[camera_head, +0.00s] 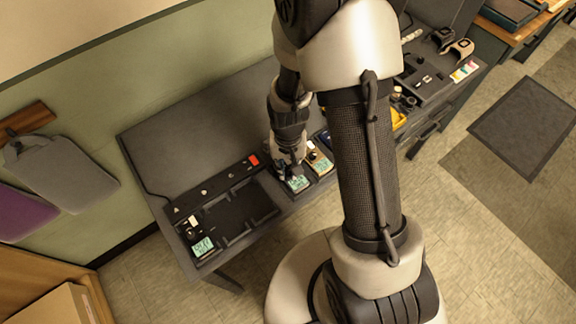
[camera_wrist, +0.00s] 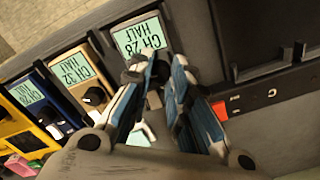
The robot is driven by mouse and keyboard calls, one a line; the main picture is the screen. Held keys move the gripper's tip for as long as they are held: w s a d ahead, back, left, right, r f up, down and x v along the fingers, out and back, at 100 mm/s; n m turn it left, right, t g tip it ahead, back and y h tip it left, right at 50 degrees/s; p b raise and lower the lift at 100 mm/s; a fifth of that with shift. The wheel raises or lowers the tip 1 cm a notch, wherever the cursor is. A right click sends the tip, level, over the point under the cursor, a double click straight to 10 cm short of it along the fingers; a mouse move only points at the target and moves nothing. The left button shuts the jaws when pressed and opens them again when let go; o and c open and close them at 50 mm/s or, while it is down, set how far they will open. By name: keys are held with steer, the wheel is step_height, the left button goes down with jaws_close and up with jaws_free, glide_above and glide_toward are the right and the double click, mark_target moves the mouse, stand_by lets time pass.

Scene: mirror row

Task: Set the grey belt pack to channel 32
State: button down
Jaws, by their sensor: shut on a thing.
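The grey belt pack (camera_head: 298,184) stands in the desk console under my gripper (camera_head: 292,168). My gripper (camera_wrist: 160,68) is closed at the pack, just by the screen's edge. It seems to be shut on the pack's knob, which the fingers mostly hide. The tan belt pack (camera_wrist: 73,72) beside it reads CH 32 HALL and has a dark knob.
A blue pack (camera_wrist: 38,98) and a yellow pack (camera_wrist: 25,140) stand in the same row. A red block (camera_wrist: 220,110) is on the console strip. Another lit pack (camera_head: 203,246) sits at the console's left end. Empty dark bays (camera_head: 245,205) lie between.

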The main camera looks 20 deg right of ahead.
mark_target(288, 171)
steer(key=shift+m, duration=1)
steer(key=c, duration=1.5)
jaws_free()
steer(key=shift+o, duration=0.2)
step_height(288, 171, up, 12)
